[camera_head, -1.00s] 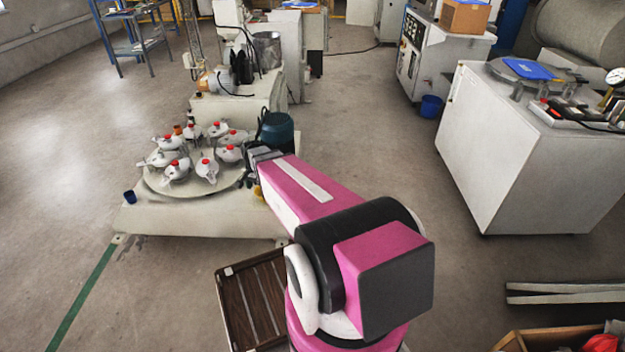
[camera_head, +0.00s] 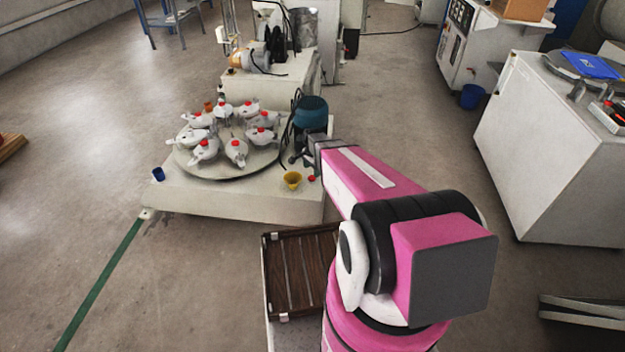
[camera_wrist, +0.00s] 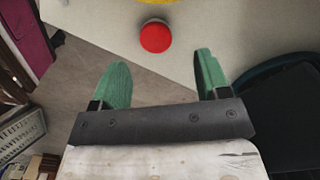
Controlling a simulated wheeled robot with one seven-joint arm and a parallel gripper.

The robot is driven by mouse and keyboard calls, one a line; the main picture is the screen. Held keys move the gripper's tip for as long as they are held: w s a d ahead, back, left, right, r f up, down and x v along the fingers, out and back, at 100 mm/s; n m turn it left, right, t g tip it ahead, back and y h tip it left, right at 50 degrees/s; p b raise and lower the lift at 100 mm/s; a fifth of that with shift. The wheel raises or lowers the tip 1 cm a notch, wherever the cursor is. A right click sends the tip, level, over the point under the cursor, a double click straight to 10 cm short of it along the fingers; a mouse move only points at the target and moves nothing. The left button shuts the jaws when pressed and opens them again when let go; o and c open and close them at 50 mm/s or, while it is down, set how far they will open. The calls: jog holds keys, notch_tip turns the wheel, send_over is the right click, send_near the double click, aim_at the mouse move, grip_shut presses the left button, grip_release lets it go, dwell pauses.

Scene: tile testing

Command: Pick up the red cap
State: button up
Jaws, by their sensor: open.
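A small round red cap (camera_head: 312,178) lies on the pale machine table beside a yellow cup (camera_head: 292,180). In the wrist view the red cap (camera_wrist: 155,37) sits near the table edge, ahead of my gripper (camera_wrist: 160,80) and between the lines of its two green fingers. The fingers are apart with nothing between them. The cap is beyond the fingertips and not touched. The yellow cup (camera_wrist: 157,2) shows only as a sliver at the top of the wrist view. In the head view my gripper (camera_head: 300,160) is small and partly hidden by my arm.
A round plate (camera_head: 215,176) with several white pots with red tops is left of the gripper. A teal-topped dark motor (camera_head: 311,112) stands close behind the gripper. A blue cup (camera_head: 158,174) is at the table's left corner. A brown slatted tray (camera_head: 285,310) is below.

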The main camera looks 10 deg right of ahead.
aim_at(312, 179)
notch_tip(312, 179, down, 5)
jog(key=shift+s+d+r, duration=0.1)
jog(key=shift+s+r, duration=0.05)
jog(key=c, duration=1)
jog(key=shift+r, duration=0.1)
